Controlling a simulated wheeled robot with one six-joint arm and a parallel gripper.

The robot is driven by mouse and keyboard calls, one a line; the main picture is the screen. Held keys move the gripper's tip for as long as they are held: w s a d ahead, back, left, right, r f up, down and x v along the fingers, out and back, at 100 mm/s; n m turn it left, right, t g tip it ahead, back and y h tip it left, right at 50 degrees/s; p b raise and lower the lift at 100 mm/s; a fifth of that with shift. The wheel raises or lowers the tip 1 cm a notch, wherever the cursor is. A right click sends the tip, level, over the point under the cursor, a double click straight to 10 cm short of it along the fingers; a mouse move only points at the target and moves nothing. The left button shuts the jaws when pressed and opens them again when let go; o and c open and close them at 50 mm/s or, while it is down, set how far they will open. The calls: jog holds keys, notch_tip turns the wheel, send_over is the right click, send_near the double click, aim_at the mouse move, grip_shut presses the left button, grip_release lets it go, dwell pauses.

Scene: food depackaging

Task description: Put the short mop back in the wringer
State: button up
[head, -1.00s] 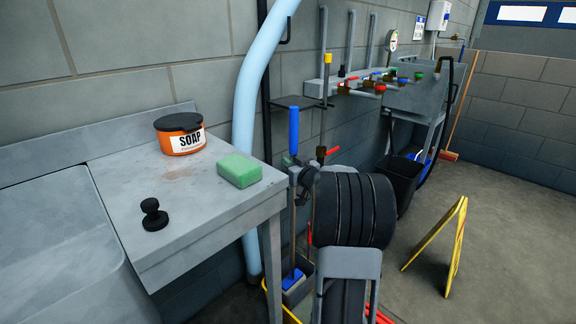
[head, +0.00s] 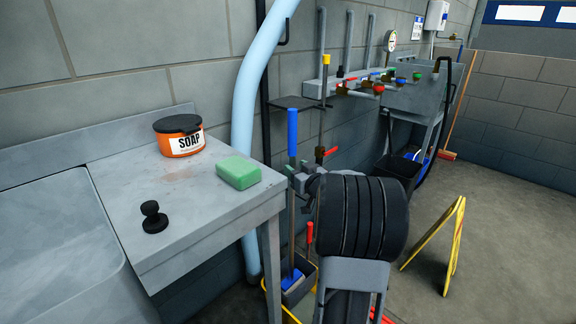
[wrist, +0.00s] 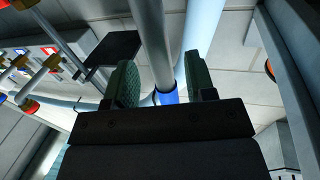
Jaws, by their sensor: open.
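The short mop stands upright in the head view, with a blue grip (head: 292,132) on a thin pole. Its blue head (head: 292,281) is low down inside the dark grey wringer (head: 304,288), which has a red lever (head: 309,233). Whether the head is fully seated is hard to tell. My gripper (head: 297,181) is open just below the blue grip, beside the pole. In the wrist view, the pole (wrist: 152,45) and part of the blue grip (wrist: 167,97) show between the two green-padded fingers of my gripper (wrist: 162,82), with gaps on both sides.
A steel counter (head: 170,222) with a soap tub (head: 182,138), green sponge (head: 238,173) and black knob (head: 154,217) is at the left. A pale blue pipe (head: 247,110) and small black shelf (head: 297,103) are behind. A yellow floor sign (head: 436,247) stands right; open floor surrounds it.

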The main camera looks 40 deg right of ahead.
jog(key=s+p, duration=0.1)
jog(key=s, duration=0.7)
jog(key=shift+a, duration=0.3)
jog(key=shift+w, duration=0.1)
